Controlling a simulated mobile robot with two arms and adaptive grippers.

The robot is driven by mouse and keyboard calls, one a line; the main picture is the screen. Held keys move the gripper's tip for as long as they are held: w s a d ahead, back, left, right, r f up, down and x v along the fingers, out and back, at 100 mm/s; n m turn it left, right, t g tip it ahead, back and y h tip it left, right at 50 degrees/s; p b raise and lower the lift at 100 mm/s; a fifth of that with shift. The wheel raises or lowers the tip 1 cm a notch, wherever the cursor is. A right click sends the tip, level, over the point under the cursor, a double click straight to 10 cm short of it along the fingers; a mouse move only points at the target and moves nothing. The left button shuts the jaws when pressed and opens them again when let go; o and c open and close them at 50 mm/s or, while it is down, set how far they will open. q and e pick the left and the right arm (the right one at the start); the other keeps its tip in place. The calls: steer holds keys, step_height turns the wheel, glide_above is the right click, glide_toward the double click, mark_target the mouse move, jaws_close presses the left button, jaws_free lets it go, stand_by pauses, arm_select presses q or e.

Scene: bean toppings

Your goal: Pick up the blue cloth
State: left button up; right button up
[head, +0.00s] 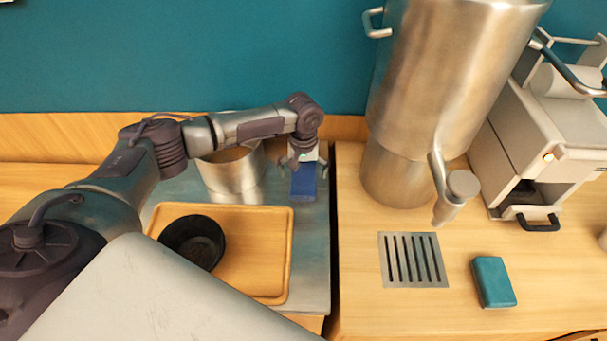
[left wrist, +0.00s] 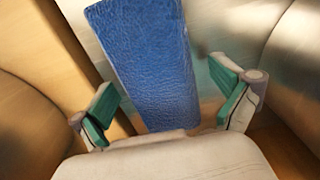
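The blue cloth (head: 303,184) lies on the grey metal counter, at its back right near the gap between the two counters. My left gripper (head: 304,165) is over the back end of the cloth. In the left wrist view, the cloth (left wrist: 150,60) is a long, textured blue piece that runs between the two fingers of my left gripper (left wrist: 168,104). The fingers are spread, with a visible space on each side of the cloth. My right gripper is in no view.
A metal pot (head: 232,172) stands just left of the gripper. A wooden tray (head: 262,262) with a black bowl (head: 193,243) is in front. A large steel urn (head: 440,70), a drain grate (head: 413,260), a teal sponge (head: 493,282) and a white machine (head: 535,130) are right.

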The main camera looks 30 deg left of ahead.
mark_target(305, 173)
arm_select(q)
steer(key=c, duration=1.2)
steer(key=shift+o, duration=0.2)
steer(key=shift+r, duration=0.15)
steer(key=r, duration=0.2)
steer(key=r+b, duration=0.1)
steer(key=r, duration=0.1)
steer(key=shift+d, duration=0.3)
steer(key=s+d+r+b, duration=0.1)
steer(key=s+d+r, duration=0.3)
steer(key=d, duration=0.6)
step_height(305, 173, up, 3)
steer(key=shift+d+f+b, duration=0.1)
steer(key=shift+d+b, duration=0.1)
steer(key=shift+b, duration=0.15)
